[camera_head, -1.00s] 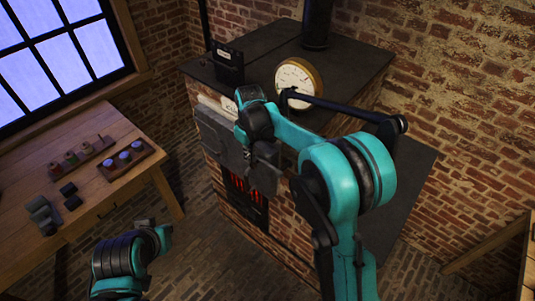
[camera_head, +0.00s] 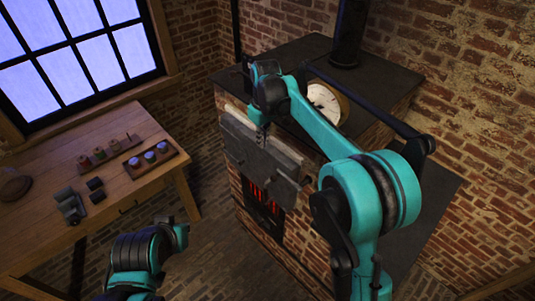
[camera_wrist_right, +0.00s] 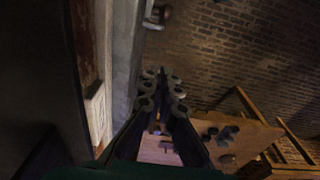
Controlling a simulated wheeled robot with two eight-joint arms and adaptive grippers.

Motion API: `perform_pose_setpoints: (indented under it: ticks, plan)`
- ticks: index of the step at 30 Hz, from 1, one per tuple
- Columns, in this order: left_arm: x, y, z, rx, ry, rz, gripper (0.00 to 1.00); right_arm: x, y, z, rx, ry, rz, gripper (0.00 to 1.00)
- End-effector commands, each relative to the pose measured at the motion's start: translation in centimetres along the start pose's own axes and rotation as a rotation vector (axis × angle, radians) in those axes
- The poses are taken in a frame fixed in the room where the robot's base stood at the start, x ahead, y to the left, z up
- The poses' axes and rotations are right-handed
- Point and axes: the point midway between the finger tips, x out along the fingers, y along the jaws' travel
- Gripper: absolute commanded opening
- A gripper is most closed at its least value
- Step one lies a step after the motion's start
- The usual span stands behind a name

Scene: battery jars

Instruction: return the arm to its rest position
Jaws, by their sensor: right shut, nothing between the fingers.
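My right arm (camera_head: 330,131) reaches in from the right across the front of the furnace. Its wrist is level with the furnace top and its right gripper (camera_head: 262,138) points down in front of the grey furnace door (camera_head: 252,160). In the right wrist view the gripper (camera_wrist_right: 163,88) is shut and empty, close beside a grey upright surface. I cannot tell if it touches the door.
A wooden table (camera_head: 120,190) on the left holds a tray with jars (camera_head: 150,157) and small blocks. Floor between is clear.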

Motion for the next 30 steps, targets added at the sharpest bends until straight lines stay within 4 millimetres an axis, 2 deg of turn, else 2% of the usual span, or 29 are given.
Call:
perform_pose_setpoints:
  ticks: [6,11,14,17,23,26,30]
  plan:
    - [-0.1,0.0,-0.1,0.0,0.0,0.0,0.0,-2.0,0.0,-1.0,0.0,0.0,0.0,0.0]
    - [0.0,0.0,0.0,0.0,0.0,0.0,0.0,-2.3,0.0,-1.0,0.002,0.001,0.001,0.0]
    - [0.7,0.0,0.5,0.0,0.0,0.0,0.0,-2.0,0.0,-0.1,0.02,0.013,0.008,0.0]
    - [2.3,0.0,1.6,0.0,0.0,0.0,0.0,-1.4,0.0,2.2,0.064,0.046,0.027,0.0]
    - [6.6,0.0,4.7,0.0,0.0,0.0,0.0,1.2,-0.8,9.7,0.208,0.155,0.085,0.0]
    - [8.6,0.0,6.2,0.0,0.0,0.0,0.0,3.1,-1.5,13.7,0.282,0.214,0.113,0.0]
    - [11.4,0.0,8.2,0.0,0.0,0.0,0.0,7.0,-2.9,19.4,0.383,0.299,0.15,0.0]
